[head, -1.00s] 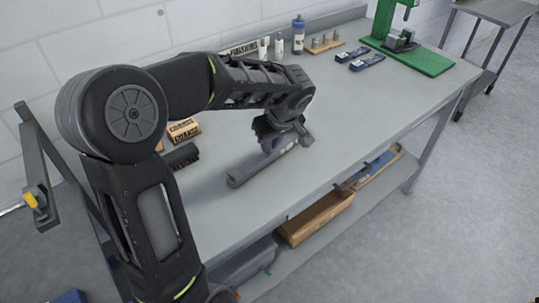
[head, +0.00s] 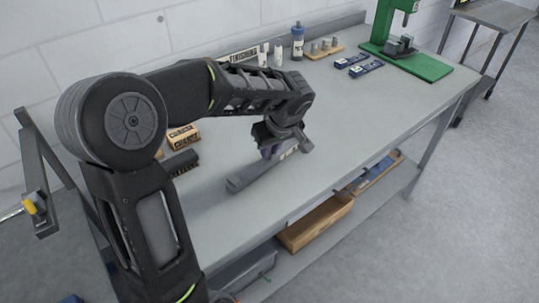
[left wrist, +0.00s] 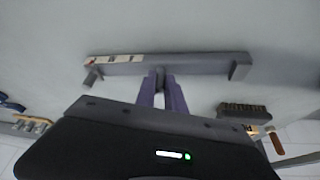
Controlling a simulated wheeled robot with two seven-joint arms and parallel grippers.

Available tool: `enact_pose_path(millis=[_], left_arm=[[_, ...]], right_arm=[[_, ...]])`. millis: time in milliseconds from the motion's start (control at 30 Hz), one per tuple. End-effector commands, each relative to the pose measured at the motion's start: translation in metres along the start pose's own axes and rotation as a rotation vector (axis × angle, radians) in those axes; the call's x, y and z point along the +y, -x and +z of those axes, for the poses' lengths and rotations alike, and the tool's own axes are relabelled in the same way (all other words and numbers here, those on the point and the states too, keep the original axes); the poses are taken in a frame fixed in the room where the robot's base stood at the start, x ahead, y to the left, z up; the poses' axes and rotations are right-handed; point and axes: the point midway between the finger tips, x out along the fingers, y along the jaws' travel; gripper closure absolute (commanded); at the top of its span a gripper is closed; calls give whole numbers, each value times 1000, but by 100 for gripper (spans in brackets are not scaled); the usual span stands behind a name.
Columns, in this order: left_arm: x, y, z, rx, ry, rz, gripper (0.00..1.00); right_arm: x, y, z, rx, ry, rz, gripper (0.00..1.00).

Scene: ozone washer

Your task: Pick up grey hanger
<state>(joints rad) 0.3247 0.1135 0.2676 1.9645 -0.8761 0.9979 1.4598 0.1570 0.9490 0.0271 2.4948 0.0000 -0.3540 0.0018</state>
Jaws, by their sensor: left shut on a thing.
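The grey hanger (head: 252,176) is a long bar with a short leg at each end and a pale label. It is at the worktable's middle, slanting from lower left to upper right. My left gripper (head: 268,151) is shut on the bar near its middle. In the left wrist view, the purple fingers (left wrist: 162,88) meet the hanger (left wrist: 195,65), its legs pointing towards the camera side. I cannot tell whether the hanger touches the table or is just above it. My right gripper is not in view.
The grey worktable (head: 350,110) has free room to the right of the hanger. A dark brush (head: 181,163) and wooden blocks (head: 183,136) lie to the left. Blue packets (head: 366,69), a bottle (head: 297,40) and a green press (head: 415,65) stand farther back.

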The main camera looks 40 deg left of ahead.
Motion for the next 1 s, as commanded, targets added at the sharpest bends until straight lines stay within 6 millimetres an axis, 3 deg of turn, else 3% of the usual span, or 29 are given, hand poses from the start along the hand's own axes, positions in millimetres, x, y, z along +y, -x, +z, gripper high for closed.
enact_pose_path(millis=[167, 600, 1000], left_arm=[[1, 12, -6, 3, 1, 3, 100], [1, 83, -35, 2, 1, 4, 100], [0, 93, -38, 0, 0, 1, 100]], right_arm=[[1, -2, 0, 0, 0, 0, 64], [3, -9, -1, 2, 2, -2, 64], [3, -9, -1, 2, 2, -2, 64]])
